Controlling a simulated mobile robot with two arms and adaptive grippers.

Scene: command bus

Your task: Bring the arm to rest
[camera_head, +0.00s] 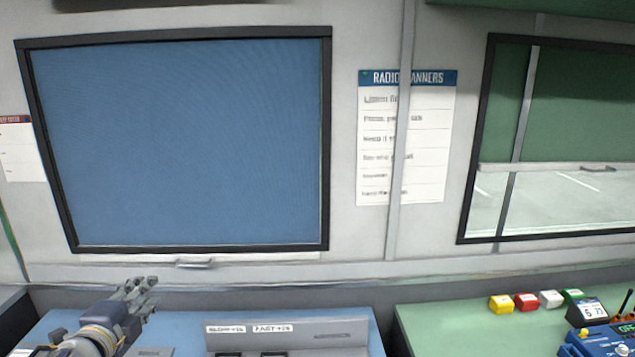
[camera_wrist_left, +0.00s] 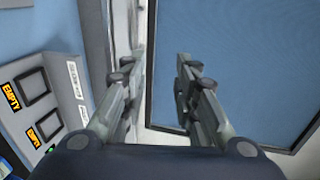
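My left gripper (camera_head: 140,291) shows at the lower left of the head view, above the blue desk (camera_head: 55,322) and in front of the wall. In the left wrist view, its two fingers (camera_wrist_left: 158,88) stand apart with a gap between them. Nothing is between the fingers; the wall and the blue-shaded window show behind. My right gripper is not in either view.
A grey panel labelled SLOW and FAST (camera_head: 330,335) stands on the blue desk, right of my left gripper. A green desk (camera_head: 440,325) at right holds several coloured blocks (camera_head: 526,302) and a blue radio device (camera_head: 600,340). A blue-shaded window (camera_head: 185,145) fills the wall behind.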

